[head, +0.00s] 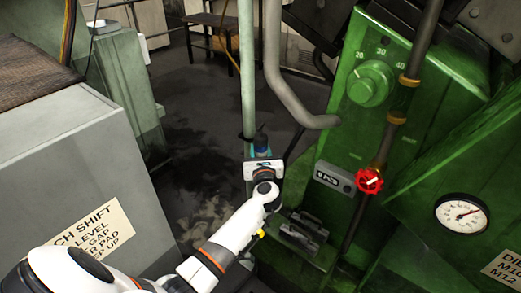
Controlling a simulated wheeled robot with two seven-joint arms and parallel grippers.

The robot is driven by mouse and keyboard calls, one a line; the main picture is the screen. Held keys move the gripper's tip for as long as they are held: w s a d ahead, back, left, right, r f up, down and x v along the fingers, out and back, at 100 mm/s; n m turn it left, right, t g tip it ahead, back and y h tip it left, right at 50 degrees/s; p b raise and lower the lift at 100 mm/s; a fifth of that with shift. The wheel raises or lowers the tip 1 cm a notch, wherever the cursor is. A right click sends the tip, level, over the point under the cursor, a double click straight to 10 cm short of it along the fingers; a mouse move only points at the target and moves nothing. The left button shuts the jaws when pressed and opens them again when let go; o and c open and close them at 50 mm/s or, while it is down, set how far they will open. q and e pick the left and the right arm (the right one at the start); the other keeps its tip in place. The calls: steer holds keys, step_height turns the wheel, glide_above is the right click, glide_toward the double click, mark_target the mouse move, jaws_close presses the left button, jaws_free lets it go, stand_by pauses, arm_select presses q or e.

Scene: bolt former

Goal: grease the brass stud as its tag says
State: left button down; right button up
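My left arm reaches in from the lower left, and its gripper (262,164) points away from me beside the pale green post. A small teal-blue thing with a dark top (261,143) shows just past the gripper; I cannot tell whether the fingers hold it or it stands behind them. The fingertips are hidden. I cannot make out a brass stud or its tag for certain. Brass-coloured collars (409,80) sit on the dark pipe at the right. My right gripper is not in view.
The green machine (340,130) carries a dial (370,83), a red valve wheel (369,180), a gauge (461,213) and a small grey labelled box (335,177). A grey cabinet (90,150) with a partly cut-off sign (92,232) stands left. A pale post (247,70) and bent grey pipe (290,100) rise mid-view.

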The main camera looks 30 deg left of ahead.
arm_select(q)
steer(key=shift+f+b, duration=0.45)
steer(key=shift+f, duration=0.05)
step_height(320, 180, down, 3)
steer(key=shift+r+b, duration=0.1)
steer(key=shift+b, duration=1.1)
steer(key=shift+f+b, duration=0.5)
steer(key=shift+f, duration=0.05)
steer(key=shift+s+d, duration=0.2)
